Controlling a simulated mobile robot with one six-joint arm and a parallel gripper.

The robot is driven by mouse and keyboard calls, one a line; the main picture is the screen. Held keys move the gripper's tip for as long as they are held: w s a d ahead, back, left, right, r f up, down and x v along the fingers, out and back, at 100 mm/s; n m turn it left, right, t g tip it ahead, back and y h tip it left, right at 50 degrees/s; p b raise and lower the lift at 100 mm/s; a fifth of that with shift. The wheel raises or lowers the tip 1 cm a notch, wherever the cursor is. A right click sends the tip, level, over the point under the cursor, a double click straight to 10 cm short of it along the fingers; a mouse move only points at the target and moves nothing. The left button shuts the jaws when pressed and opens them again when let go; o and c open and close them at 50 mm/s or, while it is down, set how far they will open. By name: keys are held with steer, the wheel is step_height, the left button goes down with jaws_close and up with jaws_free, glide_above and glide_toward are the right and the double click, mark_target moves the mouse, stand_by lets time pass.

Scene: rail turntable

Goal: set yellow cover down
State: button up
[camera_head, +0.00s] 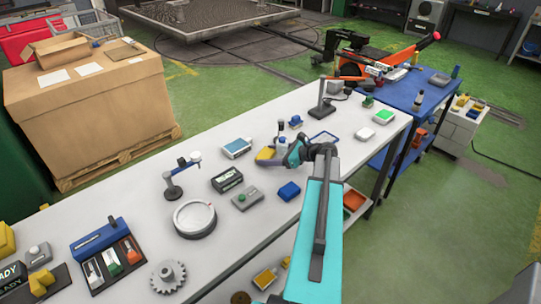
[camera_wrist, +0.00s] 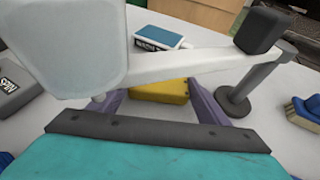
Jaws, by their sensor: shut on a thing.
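The yellow cover (camera_head: 265,154) is low over the white bench near its middle. It also shows in the wrist view as a yellow block (camera_wrist: 160,90), partly hidden behind a pale arm-like shape. My gripper (camera_head: 283,157) is shut on the yellow cover, with purple fingers on either side of it. I cannot tell whether the cover's underside touches the bench top (camera_head: 130,215).
A blue-topped box (camera_head: 236,147) lies just left of the cover. A dark labelled box (camera_head: 227,180), a grey box with a green button (camera_head: 247,196) and a blue block (camera_head: 288,191) lie nearer. A black stand (camera_head: 321,110) rises behind. A round dial (camera_head: 194,218) sits front left.

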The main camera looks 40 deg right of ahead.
steer(key=o, duration=1.3)
steer(key=shift+r, duration=0.1)
steer(key=b+v, duration=0.3)
steer(key=v, duration=0.9)
steer(key=shift+b, duration=0.4)
